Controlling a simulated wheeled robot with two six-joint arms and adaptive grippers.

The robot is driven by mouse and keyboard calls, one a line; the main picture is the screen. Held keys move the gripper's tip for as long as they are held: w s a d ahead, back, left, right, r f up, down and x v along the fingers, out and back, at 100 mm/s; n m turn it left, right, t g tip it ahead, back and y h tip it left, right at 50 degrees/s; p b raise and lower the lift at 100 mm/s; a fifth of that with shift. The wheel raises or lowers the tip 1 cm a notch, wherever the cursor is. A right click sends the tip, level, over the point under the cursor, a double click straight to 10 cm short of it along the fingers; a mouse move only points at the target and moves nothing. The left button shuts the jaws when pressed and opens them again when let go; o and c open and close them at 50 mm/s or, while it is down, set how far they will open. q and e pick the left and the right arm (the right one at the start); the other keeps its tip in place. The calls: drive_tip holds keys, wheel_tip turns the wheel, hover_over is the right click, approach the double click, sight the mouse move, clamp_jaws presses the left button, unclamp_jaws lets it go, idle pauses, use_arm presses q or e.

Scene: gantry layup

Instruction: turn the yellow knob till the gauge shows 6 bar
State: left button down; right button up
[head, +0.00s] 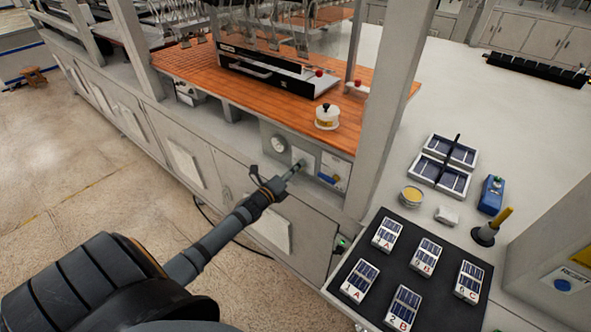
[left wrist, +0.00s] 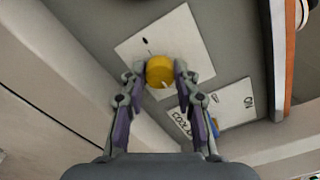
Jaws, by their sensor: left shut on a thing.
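The yellow knob (left wrist: 159,71) sits on a white plate (left wrist: 190,40) on the grey panel. In the left wrist view my left gripper (left wrist: 160,78) has its two fingertips on either side of the knob, shut on it. In the head view my left gripper (head: 298,166) reaches the panel and hides the knob. The round gauge (head: 279,144) is on the same panel, left of the gripper; its reading is too small to tell. My right gripper is in neither view.
A blue-handled valve (head: 328,178) is on the panel just right of the gripper. An orange worktop (head: 200,72) overhangs above, with a white-lidded pot (head: 327,116) near its edge. A black mat (head: 445,262) with several labelled cell packs lies at the right. A post stands right of the panel.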

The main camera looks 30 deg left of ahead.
use_arm(q)
drive_tip(key=shift+f, duration=0.15)
drive_tip(key=c, duration=1)
unclamp_jaws()
drive_tip(key=shift+s, duration=0.1)
drive_tip(key=s, duration=1.2)
drive_tip(key=shift+a, duration=0.45)
